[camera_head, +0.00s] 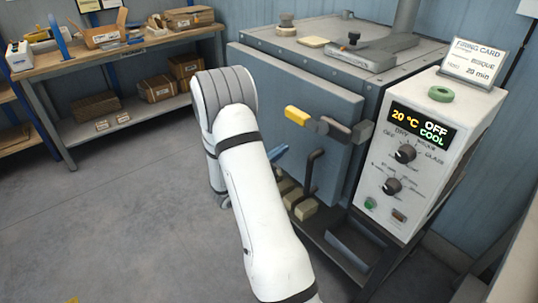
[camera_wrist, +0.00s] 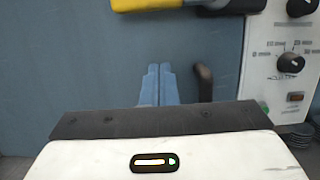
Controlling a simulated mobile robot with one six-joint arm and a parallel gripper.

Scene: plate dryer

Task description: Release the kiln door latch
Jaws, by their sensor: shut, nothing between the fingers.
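The kiln door (camera_head: 285,88) is a blue-grey panel on the front of the kiln and appears closed. Its latch (camera_head: 298,115) has a yellow grip at the left and a dark pivot and bar reaching right towards a bracket at the door's edge. The latch also shows at the top edge of the wrist view (camera_wrist: 150,4), partly cut off. A dark bent handle (camera_head: 312,168) is lower on the door. My gripper (camera_head: 279,153) is below the latch, apart from it. Its blue fingers (camera_wrist: 157,84) are together and empty, left of the bent handle.
A control box (camera_head: 430,140) right of the door reads 20 °C, OFF and COOL, with dials. Pale blocks (camera_head: 304,209) sit below the door. A workbench (camera_head: 130,55) with boxes stands at the back left. The floor (camera_head: 130,220) left of my arm is clear.

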